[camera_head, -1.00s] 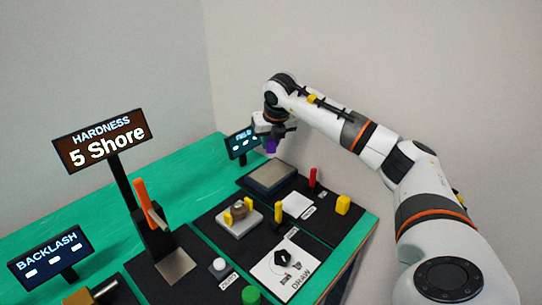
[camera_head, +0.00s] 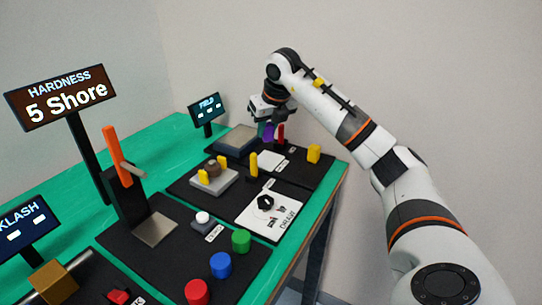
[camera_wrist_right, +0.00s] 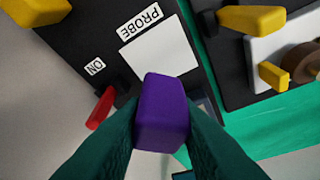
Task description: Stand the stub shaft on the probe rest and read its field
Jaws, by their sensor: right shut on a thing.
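My right gripper (camera_head: 267,124) is shut on the stub shaft, a short purple piece (camera_head: 268,133), which fills the middle of the right wrist view (camera_wrist_right: 162,112) between the dark green fingers (camera_wrist_right: 163,135). It is held in the air beyond the white square pad (camera_head: 270,160). In the wrist view this pad (camera_wrist_right: 160,52) bears the label PROBE beside it, and the purple piece overlaps its lower edge. The FIELD display (camera_head: 207,108) stands behind and shows only dashes. My left gripper is not in view.
A red lever (camera_head: 281,133) stands close to the held piece. A yellow block (camera_head: 313,153), a grey-topped block (camera_head: 237,140) and a fixture with yellow posts (camera_head: 213,180) are near. Green (camera_head: 241,240), blue (camera_head: 221,264) and red (camera_head: 197,291) cylinders stand at the front.

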